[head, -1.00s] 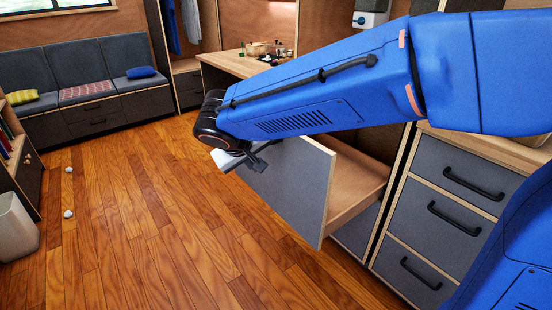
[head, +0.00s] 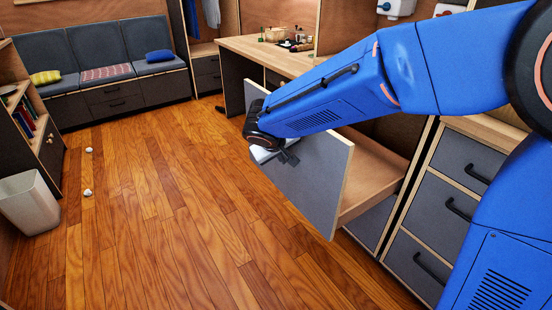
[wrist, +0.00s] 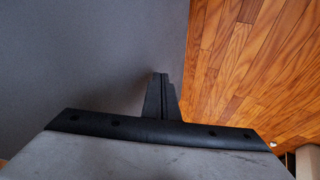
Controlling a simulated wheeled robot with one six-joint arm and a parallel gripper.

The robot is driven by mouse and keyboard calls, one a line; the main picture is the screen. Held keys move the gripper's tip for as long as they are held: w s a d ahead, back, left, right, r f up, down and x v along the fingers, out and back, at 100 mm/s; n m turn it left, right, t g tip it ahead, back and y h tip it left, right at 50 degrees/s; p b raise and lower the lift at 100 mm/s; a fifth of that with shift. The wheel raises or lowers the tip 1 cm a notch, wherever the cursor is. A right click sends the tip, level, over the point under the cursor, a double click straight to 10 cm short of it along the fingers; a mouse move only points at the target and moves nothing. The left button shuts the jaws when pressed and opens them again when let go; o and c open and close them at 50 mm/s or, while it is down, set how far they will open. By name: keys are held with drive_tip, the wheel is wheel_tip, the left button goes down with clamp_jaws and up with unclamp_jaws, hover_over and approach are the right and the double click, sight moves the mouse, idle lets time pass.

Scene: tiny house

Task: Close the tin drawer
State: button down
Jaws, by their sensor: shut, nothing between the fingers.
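The open drawer, pulled out from the cabinet, shows its grey front panel (head: 310,180) and pale wooden side (head: 370,185) in the head view. My gripper (head: 290,157) is at the outer face of that panel, near its upper left part. In the wrist view the grey panel (wrist: 90,60) fills the left and the shut fingers (wrist: 160,95) point along it near its edge. I cannot tell whether they touch it. My arm hides part of the drawer's top and inside, and no tin shows.
Closed grey drawers with black handles (head: 450,210) stand to the right. A wooden counter (head: 265,55) with small items is behind. A cushioned bench (head: 105,75) stands at the back.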

drive_tip(key=shift+w+d, duration=0.4)
drive_tip(key=shift+d, duration=0.2)
drive_tip(key=shift+d, duration=0.1)
drive_tip(key=w+d, duration=1)
drive_tip(key=d, duration=0.5)
drive_tip(key=w+d, duration=1)
drive_tip(key=d, duration=0.5)
drive_tip(key=shift+w+d, duration=0.15)
drive_tip(key=shift+w, duration=0.15)
drive_tip(key=shift+r, duration=0.15)
